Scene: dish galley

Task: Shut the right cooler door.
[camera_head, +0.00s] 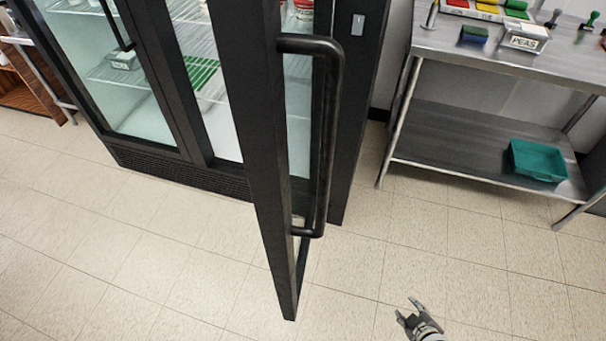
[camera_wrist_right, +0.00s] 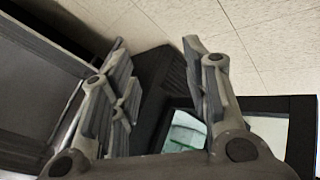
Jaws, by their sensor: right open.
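The right cooler door (camera_head: 263,150) stands open in the head view, swung out toward me and seen nearly edge-on. Its black bar handle (camera_head: 326,140) is on the door's right-hand face. My right gripper (camera_head: 411,308) is open and empty, low at the bottom right of the door and apart from it. In the right wrist view its two fingers (camera_wrist_right: 160,75) are spread with nothing between them. Dark framing and a pane of glass show behind the fingers there. My left gripper is not in view.
The left cooler door (camera_head: 120,70) is shut. Cooler shelves (camera_head: 200,50) show inside. The tiled floor (camera_head: 440,250) between door and table is clear.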

